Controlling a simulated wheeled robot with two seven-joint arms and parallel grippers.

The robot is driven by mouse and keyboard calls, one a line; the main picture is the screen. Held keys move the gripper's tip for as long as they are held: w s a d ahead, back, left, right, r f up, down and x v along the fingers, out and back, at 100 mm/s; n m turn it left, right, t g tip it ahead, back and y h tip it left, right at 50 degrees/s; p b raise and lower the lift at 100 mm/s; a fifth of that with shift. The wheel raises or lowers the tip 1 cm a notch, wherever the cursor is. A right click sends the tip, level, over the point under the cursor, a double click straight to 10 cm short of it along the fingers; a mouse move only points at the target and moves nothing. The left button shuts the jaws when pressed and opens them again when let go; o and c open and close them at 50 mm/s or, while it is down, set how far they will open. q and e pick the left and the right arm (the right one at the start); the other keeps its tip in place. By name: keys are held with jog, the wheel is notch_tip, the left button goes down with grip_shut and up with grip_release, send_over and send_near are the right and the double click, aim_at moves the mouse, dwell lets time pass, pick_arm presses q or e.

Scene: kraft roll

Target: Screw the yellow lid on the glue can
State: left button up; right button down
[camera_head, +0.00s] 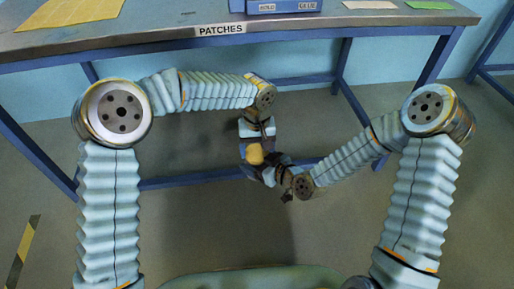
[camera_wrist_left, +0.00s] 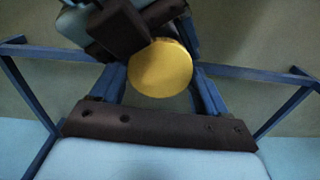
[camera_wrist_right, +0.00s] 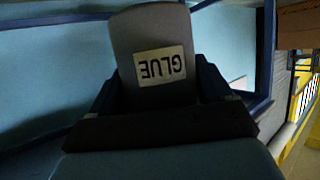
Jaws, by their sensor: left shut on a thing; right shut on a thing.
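The yellow lid (camera_head: 255,154) is in the middle of the head view, low in front of the bench. It shows as a round yellow disc in the left wrist view (camera_wrist_left: 162,70), between my left gripper's blue fingers (camera_wrist_left: 157,88). My left gripper (camera_head: 255,147) is shut on the lid. My right gripper (camera_head: 268,172) comes in from the lower right, close to the lid. In the right wrist view its fingers are shut on the grey glue can (camera_wrist_right: 152,30), whose white GLUE label reads upside down. I cannot tell whether lid and can touch.
The bench (camera_head: 150,36) runs across the back, with a PATCHES label on its front edge. On it lie a yellow sheet (camera_head: 75,12), a blue box with labels (camera_head: 283,6) and a green card (camera_head: 428,5). Blue bench legs stand behind both arms. The floor nearby is clear.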

pick_arm(q)
jog(key=o, duration=1.2)
jog(key=shift+c, duration=0.2)
jog(key=shift+r, duration=0.15)
notch_tip(320, 180, up, 4)
jog(key=shift+r, duration=0.15)
jog(key=shift+c, duration=0.4)
